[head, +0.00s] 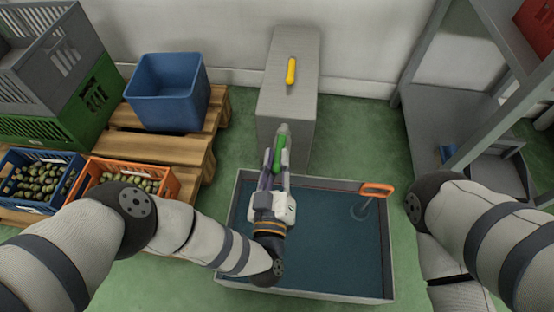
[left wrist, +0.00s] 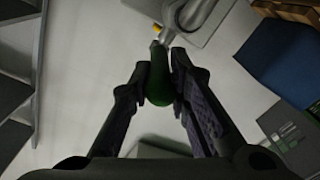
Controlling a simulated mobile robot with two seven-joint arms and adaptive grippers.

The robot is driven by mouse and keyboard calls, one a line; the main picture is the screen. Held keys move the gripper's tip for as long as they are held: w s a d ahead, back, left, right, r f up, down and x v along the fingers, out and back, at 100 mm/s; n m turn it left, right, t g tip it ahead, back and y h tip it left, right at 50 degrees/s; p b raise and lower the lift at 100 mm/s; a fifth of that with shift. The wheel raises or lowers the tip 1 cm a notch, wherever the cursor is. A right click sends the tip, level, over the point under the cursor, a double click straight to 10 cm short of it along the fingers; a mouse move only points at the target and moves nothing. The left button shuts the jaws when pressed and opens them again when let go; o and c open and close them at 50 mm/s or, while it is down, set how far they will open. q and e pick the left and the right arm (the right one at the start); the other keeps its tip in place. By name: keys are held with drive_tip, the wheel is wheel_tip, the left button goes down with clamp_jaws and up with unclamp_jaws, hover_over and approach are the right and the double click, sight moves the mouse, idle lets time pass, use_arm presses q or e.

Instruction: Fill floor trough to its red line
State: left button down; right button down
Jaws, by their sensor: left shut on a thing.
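The floor trough (head: 384,296) is a pale-rimmed rectangular basin in front of me in the head view, with dark blue water or floor inside. I cannot make out a red line on it. My left gripper (head: 277,165) is over the trough's far left part, shut on a green handle (head: 279,143). The handle also shows between the fingers in the left wrist view (left wrist: 158,85). My right gripper is outside the views.
A grey block (head: 292,45) with a yellow handle (head: 291,71) on it stands behind the trough. An orange handle (head: 377,189) is at the trough's far right corner. Crates of olives (head: 100,170) and a blue bin (head: 168,95) are left, a grey shelf (head: 450,100) right.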

use_arm(q)
drive_tip(key=shift+d, duration=0.1)
drive_tip(key=c, duration=1.6)
unclamp_jaws()
drive_tip(key=shift+o, duration=0.2)
drive_tip(key=v, duration=0.7)
drive_tip(key=shift+s, duration=0.3)
